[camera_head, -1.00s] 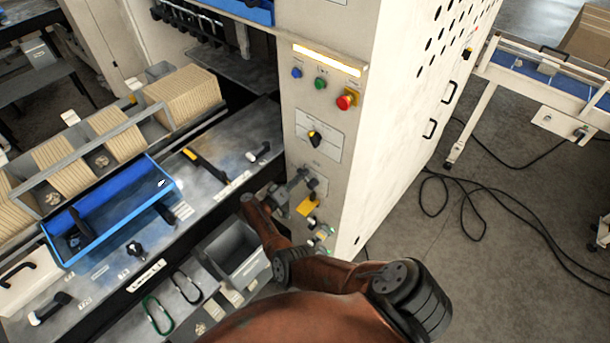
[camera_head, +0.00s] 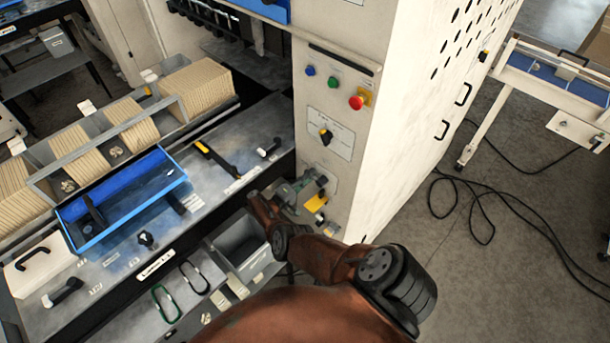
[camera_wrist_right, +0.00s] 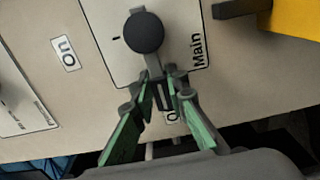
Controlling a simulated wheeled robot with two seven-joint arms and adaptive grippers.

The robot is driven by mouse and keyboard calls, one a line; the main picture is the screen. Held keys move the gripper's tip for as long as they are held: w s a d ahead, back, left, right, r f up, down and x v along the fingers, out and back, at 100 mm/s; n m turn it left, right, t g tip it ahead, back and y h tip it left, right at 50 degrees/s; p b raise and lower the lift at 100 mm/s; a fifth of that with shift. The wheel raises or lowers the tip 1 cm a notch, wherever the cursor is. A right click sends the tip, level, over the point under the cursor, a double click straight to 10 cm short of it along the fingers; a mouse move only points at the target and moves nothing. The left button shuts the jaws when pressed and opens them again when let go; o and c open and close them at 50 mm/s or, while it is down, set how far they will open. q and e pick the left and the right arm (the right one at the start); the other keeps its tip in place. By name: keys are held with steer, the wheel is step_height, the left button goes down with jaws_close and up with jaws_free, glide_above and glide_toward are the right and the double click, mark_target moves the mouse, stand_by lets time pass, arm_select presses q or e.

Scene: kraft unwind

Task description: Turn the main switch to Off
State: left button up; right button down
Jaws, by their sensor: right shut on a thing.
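The main switch shows in the right wrist view as a round black knob (camera_wrist_right: 144,32) on a white plate marked "Main" (camera_wrist_right: 198,48). A dark lever below the knob points down toward a label mostly hidden by my fingers, with only an "O" legible. An "On" label (camera_wrist_right: 66,52) is to the left. My right gripper (camera_wrist_right: 164,82) is shut on the switch's lever, its green-padded fingers on either side. In the head view, my right gripper (camera_head: 307,188) is at the lower cabinet front, where it hides much of the switch. My left gripper is not in view.
Above are a dark light bar (camera_head: 341,58), blue and green buttons, a red emergency stop (camera_head: 356,103) and a black selector (camera_head: 326,136). A yellow part (camera_head: 316,203) sits close beside my gripper. A grey bin (camera_head: 238,246) is below left.

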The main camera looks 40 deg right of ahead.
steer(key=shift+f, duration=0.15)
steer(key=c, duration=1.9)
jaws_free()
steer(key=shift+a, duration=0.15)
steer(key=a, duration=1.1)
steer(key=shift+s+a, duration=0.35)
